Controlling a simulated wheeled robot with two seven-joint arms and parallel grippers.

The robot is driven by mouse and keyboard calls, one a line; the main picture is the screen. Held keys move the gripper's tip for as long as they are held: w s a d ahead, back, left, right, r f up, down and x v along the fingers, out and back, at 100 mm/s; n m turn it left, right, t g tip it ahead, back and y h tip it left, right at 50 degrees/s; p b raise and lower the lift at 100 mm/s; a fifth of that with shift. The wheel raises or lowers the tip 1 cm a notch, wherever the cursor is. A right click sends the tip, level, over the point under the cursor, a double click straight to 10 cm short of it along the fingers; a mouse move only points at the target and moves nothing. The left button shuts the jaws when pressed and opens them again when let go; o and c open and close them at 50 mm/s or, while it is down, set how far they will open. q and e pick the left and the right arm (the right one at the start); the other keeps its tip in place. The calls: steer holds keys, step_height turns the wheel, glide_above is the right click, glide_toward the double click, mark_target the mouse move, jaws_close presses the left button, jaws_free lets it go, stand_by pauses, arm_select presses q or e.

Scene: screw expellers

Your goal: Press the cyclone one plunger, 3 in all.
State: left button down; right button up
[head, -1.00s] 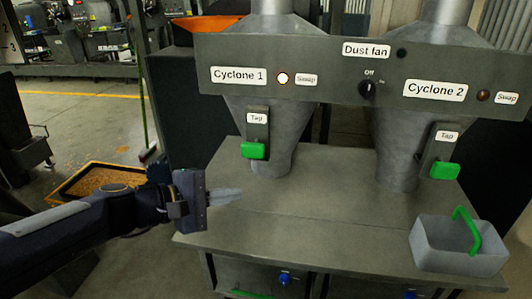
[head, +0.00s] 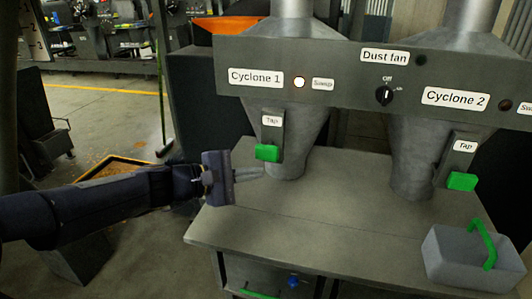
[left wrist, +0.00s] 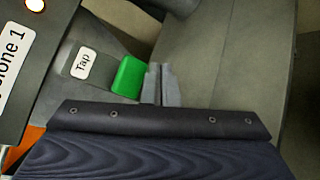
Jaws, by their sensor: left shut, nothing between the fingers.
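Nothing in view is labelled as a plunger. The green block (head: 268,153) sits at the lower end of the Cyclone 1 tap plate (head: 271,128), in front of the Cyclone 1 cone (head: 298,125). The green block also shows in the left wrist view (left wrist: 128,77). My left gripper (head: 260,174) is shut and empty, its fingertips just below the green block in the head view. In the left wrist view the closed fingers (left wrist: 161,85) lie just right of the block; I cannot tell whether they touch it. My right gripper is not in view.
The Cyclone 1 lamp (head: 299,82) is lit white; the Cyclone 2 lamp (head: 505,105) is dark. A second green block (head: 461,181) hangs at Cyclone 2. A grey bin (head: 458,262) with a green handle stands at the bench's right. The bench top (head: 330,215) between is clear.

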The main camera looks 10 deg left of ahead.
mark_target(266, 156)
arm_select(q)
steer(key=shift+w+d, duration=0.1)
steer(key=shift+w, duration=1.95)
steer(key=shift+w, duration=0.15)
stand_by(0.4)
steer(key=shift+w, duration=0.3)
steer(key=shift+w, duration=1.1)
stand_by(1.1)
steer(key=shift+s, duration=0.1)
steer(key=shift+s+f, duration=0.1)
steer(key=shift+s, duration=0.35)
steer(key=shift+s+b, duration=0.7)
steer(key=shift+s, duration=0.3)
